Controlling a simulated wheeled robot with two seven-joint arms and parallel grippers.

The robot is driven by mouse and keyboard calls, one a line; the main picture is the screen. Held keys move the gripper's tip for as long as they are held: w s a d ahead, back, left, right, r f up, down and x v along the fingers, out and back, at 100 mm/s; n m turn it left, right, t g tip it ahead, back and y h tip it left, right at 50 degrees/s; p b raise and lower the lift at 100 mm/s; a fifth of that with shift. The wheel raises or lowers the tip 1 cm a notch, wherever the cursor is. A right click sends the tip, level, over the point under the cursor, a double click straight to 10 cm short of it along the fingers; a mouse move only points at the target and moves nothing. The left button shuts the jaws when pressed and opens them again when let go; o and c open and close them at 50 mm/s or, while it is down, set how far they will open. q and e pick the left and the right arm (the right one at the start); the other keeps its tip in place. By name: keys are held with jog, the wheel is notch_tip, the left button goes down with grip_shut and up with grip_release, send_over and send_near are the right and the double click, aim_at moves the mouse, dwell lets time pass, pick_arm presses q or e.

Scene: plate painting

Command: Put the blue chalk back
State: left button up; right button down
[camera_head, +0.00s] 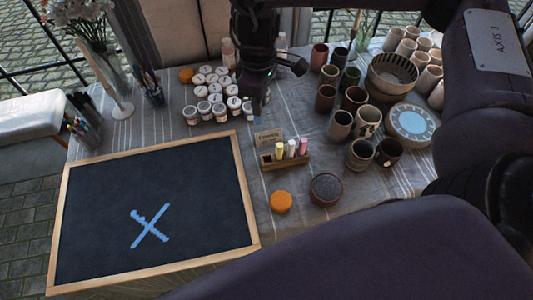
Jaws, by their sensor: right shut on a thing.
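My right gripper (257,98) points down at the top middle, above the table between the paint jars and the chalk holder. It is shut on the blue chalk (263,117), of which only a small pale tip shows below the fingers. The wooden chalk holder (285,162) stands in front and to the right of the gripper, with yellow, white and pink chalks upright in it and a small sign behind. The framed blackboard (155,185) lies at the left with a blue chalk cross (149,227) on it. My left gripper is out of view.
White-lidded jars (210,95) stand left of the gripper. Cups and bowls (355,110) crowd the right. An orange round (281,201) and a dark round pot (326,188) sit in front of the holder. A pen cup (153,94) and a flower vase stand at the back left.

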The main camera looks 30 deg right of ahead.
pick_arm(q)
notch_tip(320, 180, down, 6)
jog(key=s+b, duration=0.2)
jog(key=b, duration=0.4)
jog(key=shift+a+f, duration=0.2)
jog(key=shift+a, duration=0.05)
pick_arm(e)
jog(key=shift+d+f+n, duration=0.45)
jog(key=shift+f+n, duration=1.35)
jog(key=shift+f, duration=1.85)
jog(key=shift+d+f+n, duration=0.4)
jog(key=shift+f+n, duration=1.4)
jog(key=shift+f, duration=1.8)
jog(key=shift+d+f+n, duration=0.45)
jog(key=shift+f+n, duration=1.35)
jog(key=shift+f, duration=1.85)
jog(key=shift+s, duration=0.1)
jog(key=shift+f, duration=0.15)
jog(key=c, duration=1.3)
grip_release()
jog(key=shift+c, duration=0.2)
